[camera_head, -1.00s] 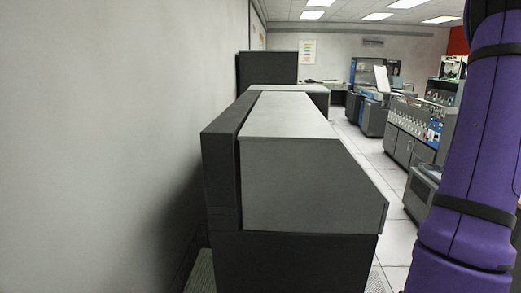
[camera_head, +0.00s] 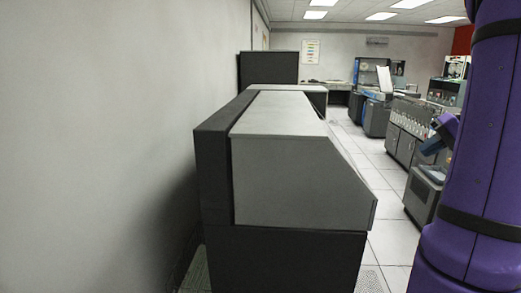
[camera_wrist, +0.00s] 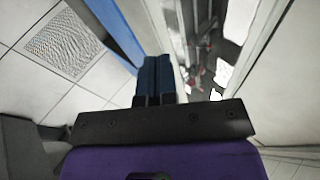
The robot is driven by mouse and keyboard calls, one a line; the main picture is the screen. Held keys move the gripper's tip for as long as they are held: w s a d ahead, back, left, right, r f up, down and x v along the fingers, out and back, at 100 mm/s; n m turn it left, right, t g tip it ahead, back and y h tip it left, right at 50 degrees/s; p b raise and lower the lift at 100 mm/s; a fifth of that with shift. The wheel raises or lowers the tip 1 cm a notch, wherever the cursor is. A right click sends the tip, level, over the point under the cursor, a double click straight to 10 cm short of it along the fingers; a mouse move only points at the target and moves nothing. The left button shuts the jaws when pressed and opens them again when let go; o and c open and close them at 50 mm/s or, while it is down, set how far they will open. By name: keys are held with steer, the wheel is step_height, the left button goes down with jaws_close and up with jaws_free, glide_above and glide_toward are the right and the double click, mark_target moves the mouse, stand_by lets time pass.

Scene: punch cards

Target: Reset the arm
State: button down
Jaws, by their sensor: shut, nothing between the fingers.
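My arm (camera_head: 482,150), purple with black bands, rises along the right edge of the head view. Part of my gripper (camera_head: 432,146) shows just left of the arm, with a blue tip pointing left and down; the rest is hidden behind the arm. In the wrist view my gripper (camera_wrist: 154,72) has its two dark blue fingers side by side and touching, with nothing between them.
A long grey cabinet (camera_head: 285,180) stands close ahead beside the left wall (camera_head: 110,140). Tiled floor (camera_head: 392,238) runs clear to its right. Machines (camera_head: 405,125) line the right side. The wrist view shows a floor grate (camera_wrist: 65,43) and a pale panel (camera_wrist: 285,75).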

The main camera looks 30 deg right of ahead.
steer(key=w+a+r+n+g+h, duration=0.1)
steer(key=a+r+n+g, duration=0.1)
steer(key=a, duration=0.9)
steer(key=w+a+r+n+g+h, duration=0.1)
steer(key=w+a+r+n, duration=0.1)
steer(key=a, duration=0.9)
steer(key=s+a+n+t+h, duration=0.1)
steer(key=s+a+n+h, duration=0.1)
steer(key=s+a, duration=0.3)
steer(key=s+a+n+h, duration=0.2)
steer(key=s+a, duration=0.3)
steer(key=a, duration=0.6)
steer(key=shift+a+f+t, duration=0.3)
steer(key=shift+t, duration=0.1)
